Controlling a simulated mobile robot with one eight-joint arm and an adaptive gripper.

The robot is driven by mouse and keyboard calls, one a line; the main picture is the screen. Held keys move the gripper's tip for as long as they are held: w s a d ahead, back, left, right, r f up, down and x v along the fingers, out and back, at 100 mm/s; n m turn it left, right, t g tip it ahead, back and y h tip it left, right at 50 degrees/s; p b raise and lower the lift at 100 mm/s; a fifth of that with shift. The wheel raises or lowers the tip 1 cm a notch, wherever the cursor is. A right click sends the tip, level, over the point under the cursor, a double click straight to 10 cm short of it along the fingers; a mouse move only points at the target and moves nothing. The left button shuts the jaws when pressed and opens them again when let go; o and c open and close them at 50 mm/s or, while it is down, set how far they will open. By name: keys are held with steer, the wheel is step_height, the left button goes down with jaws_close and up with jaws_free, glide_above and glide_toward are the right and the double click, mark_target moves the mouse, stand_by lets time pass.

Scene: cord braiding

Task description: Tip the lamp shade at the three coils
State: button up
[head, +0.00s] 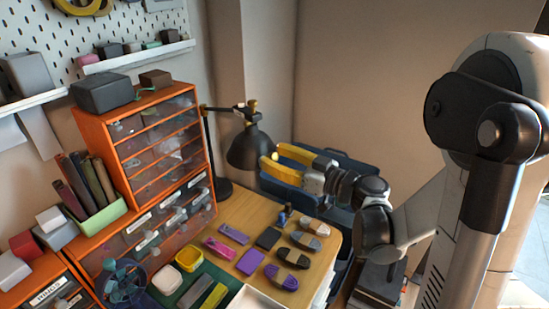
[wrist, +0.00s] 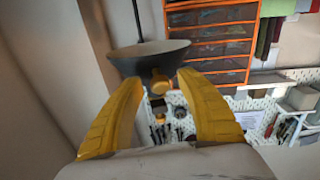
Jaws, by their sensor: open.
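The black lamp shade (head: 247,149) hangs from its jointed arm, its mouth facing down toward the table. It also shows in the wrist view (wrist: 148,52), just beyond my fingertips. My gripper (head: 274,156) is open, with its yellow fingers at the right side of the shade. In the wrist view my gripper (wrist: 160,81) has a brass knob (wrist: 160,84) showing between its fingertips; I cannot tell if they touch anything. The three coils appear to be the dark banded bundles in a row near the table's right edge: one upper (head: 307,241), one middle (head: 293,258), one lower (head: 281,277).
Orange drawer cabinets (head: 127,147) stand left of the lamp. The lamp base (head: 222,188) is at the back of the wooden table (head: 240,208). Purple and dark blocks lie left of the coils. A blue bin (head: 345,163) stands behind my gripper.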

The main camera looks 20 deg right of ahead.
jaws_close()
steer(key=r+p, duration=0.1)
steer(key=p, duration=0.1)
steer(key=r+g+h+p, duration=0.1)
steer(key=p, duration=0.2)
steer(key=shift+s+d+r+g, duration=0.2)
steer(key=shift+s+r+g, duration=0.1)
steer(key=shift+s+r, duration=0.1)
steer(key=g+p, duration=0.1)
steer(key=p, duration=0.1)
steer(key=s+r+g+h+p, duration=0.1)
steer(key=p, duration=0.2)
steer(key=shift+d+r+m+p, duration=0.2)
steer(key=shift+r+m+p, duration=0.1)
steer(key=shift+m, duration=0.1)
steer(key=shift+f, duration=0.15)
